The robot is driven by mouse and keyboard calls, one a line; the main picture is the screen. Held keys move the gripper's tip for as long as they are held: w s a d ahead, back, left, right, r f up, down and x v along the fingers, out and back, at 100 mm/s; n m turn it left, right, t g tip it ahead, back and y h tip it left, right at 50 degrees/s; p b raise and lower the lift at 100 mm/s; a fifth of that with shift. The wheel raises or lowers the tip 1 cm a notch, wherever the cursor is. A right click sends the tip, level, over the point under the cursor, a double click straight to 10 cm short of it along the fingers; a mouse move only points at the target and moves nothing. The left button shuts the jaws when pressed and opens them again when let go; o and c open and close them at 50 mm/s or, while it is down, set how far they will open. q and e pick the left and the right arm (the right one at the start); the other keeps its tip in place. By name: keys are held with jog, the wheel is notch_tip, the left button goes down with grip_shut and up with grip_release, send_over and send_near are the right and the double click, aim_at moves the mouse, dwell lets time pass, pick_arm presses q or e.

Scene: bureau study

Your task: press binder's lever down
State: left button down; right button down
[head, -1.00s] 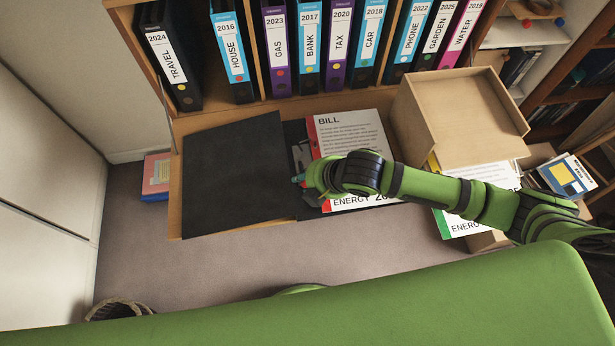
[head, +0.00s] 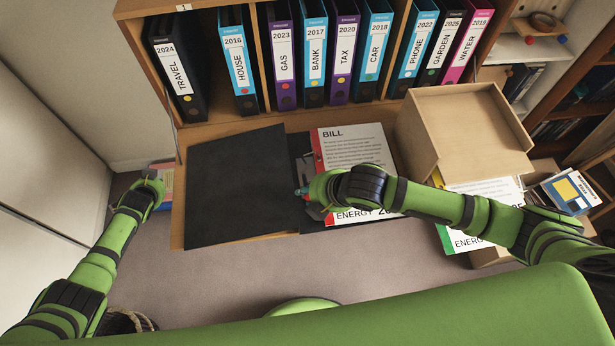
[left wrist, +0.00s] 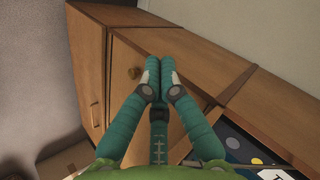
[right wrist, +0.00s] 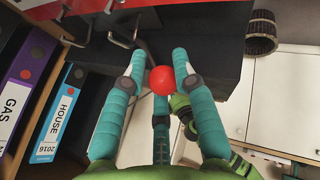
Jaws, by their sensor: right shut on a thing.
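An open black binder lies on the wooden desk board, its bare cover (head: 238,185) to the left and a white BILL sheet (head: 350,143) on its right side. My right gripper (head: 306,190) is over the binder's middle. In the right wrist view its fingers close around the lever's red ball knob (right wrist: 162,80). Metal ring parts (right wrist: 122,32) show beyond the fingers; whether they meet is unclear. The lever's shaft is mostly hidden. My left gripper (head: 152,187) is at the far left, away from the binder; its fingertips (left wrist: 160,66) are together and empty.
A row of labelled binders (head: 315,55) stands on the shelf behind. An open cardboard box (head: 465,130) stands right of the binder, with papers (head: 485,195) below it. A wicker basket (right wrist: 262,32) is on the floor. Wooden cabinets (left wrist: 150,70) face my left wrist.

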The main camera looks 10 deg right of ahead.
jog(key=shift+s+f, duration=0.1)
jog(key=shift+s, duration=0.1)
pick_arm(q)
jog(key=w+d+r+m, duration=0.2)
jog(key=w+r, duration=0.3)
jog(key=r, duration=0.4)
jog(key=w+d+r+m, duration=0.15)
jog(key=w+r, duration=0.35)
jog(key=r, duration=0.5)
jog(key=d+r+m, duration=0.4)
jog(key=r, duration=0.9)
jog(key=s+d+f+g+h, duration=0.1)
jog(key=s+d+g+h, duration=0.45)
jog(key=s+d, duration=0.75)
jog(key=s+d+f+g+h, duration=0.2)
jog(key=s+d+g+h, duration=0.5)
jog(key=d, duration=1)
jog(key=s+d+f+y, duration=0.1)
jog(key=f, duration=0.2)
jog(key=s+d+f+t+y, duration=0.1)
jog(key=s+d+f, duration=0.1)
jog(key=f, duration=0.2)
jog(key=s+d+f+y, duration=0.1)
jog(key=f, duration=0.2)
jog(key=shift+s+d+f+m+y, duration=0.2)
jog(key=shift+m+y, duration=0.05)
jog(key=shift+m, duration=0.1)
jog(key=shift+s+a+f, duration=0.1)
jog(key=shift+s+f, duration=0.05)
jog(key=shift+f, duration=0.35)
